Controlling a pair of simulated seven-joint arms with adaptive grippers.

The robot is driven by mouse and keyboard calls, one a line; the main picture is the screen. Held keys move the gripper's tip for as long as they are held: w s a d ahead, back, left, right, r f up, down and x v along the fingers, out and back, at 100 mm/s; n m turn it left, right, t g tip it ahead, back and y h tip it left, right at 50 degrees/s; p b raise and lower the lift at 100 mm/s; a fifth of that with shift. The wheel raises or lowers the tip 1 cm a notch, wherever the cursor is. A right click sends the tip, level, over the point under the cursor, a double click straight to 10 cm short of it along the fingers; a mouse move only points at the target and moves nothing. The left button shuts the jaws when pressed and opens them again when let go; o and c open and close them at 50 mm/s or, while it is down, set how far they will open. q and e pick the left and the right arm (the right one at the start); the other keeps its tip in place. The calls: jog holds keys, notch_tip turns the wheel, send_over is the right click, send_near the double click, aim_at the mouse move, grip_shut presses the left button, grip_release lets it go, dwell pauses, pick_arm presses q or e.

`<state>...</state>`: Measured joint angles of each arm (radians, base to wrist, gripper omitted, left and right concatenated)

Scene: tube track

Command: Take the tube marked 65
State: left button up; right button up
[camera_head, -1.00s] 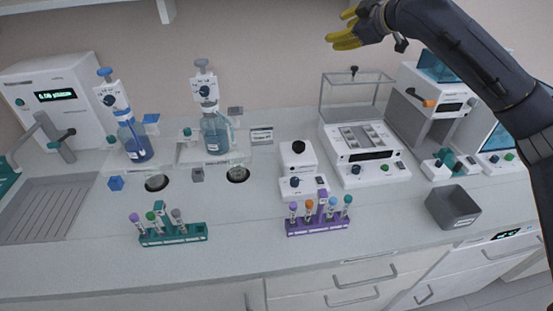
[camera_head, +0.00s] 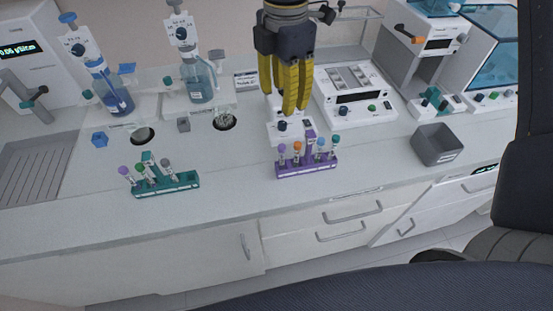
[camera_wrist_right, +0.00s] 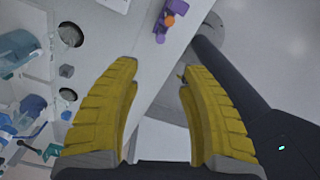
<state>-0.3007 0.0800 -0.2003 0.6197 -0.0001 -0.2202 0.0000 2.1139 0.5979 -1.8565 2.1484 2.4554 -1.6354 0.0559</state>
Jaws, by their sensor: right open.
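A purple rack (camera_head: 308,169) stands near the front of the bench with capped tubes in it: purple (camera_head: 282,153), orange (camera_head: 297,152), blue (camera_head: 320,147) and teal (camera_head: 333,147). A green rack (camera_head: 180,184) to its left holds a purple-capped tube (camera_head: 126,174), a green-capped tube (camera_head: 142,175) and a grey-capped tube (camera_head: 166,168). I cannot read the number 65 on any tube. My right gripper (camera_head: 288,108) is open and empty, its yellow fingers pointing down, above and behind the purple rack. The right wrist view shows the gripper (camera_wrist_right: 158,68) apart from the purple rack (camera_wrist_right: 160,34). My left gripper is not in view.
A grey bin (camera_head: 437,145) stands right of the purple rack. Round dark holes (camera_head: 224,121) are in the bench. The bench between the racks is clear.

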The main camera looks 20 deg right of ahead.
aim_at(282, 146)
notch_tip(282, 146, down, 17)
dwell(0.9)
grip_shut()
dwell(0.3)
